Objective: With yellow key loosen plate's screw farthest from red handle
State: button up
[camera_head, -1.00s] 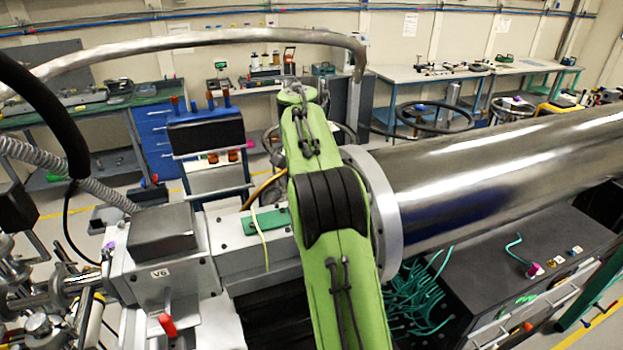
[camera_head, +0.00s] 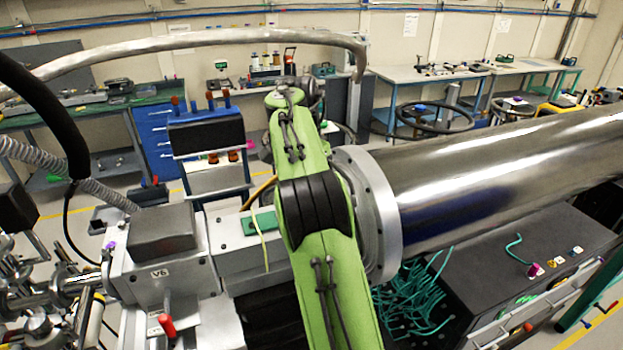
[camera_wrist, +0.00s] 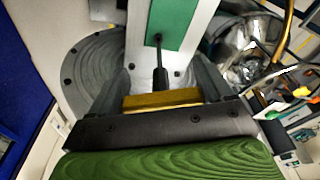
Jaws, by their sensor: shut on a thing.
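The green plate (camera_head: 264,221) lies on the grey metal body right of the box marked V6. It also shows in the wrist view (camera_wrist: 184,20). The red handle (camera_head: 167,325) is at the front of that box. In the wrist view my gripper (camera_wrist: 162,94) is shut on the yellow key (camera_wrist: 162,99), between its two grey fingers. The key's dark shank points up the picture, and its thin tip meets the plate at a dark spot; whether it is seated in a screw I cannot tell. In the head view my green arm hides the gripper and key.
A large steel tube (camera_head: 500,185) with a flange lies right of my arm. A curved metal pipe (camera_head: 200,42) spans above. A thin yellowish cable (camera_head: 262,240) hangs across the plate. A dark cabinet (camera_head: 480,285) stands below the tube.

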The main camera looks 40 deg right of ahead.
jog(key=shift+f+b, duration=0.45)
jog(key=shift+f, duration=0.1)
dwell(0.6)
jog(key=n, duration=0.3)
jog(key=shift+s+b, duration=0.1)
jog(key=shift+b, duration=0.2)
jog(key=shift+n+t, duration=0.3)
jog(key=shift+n, duration=0.2)
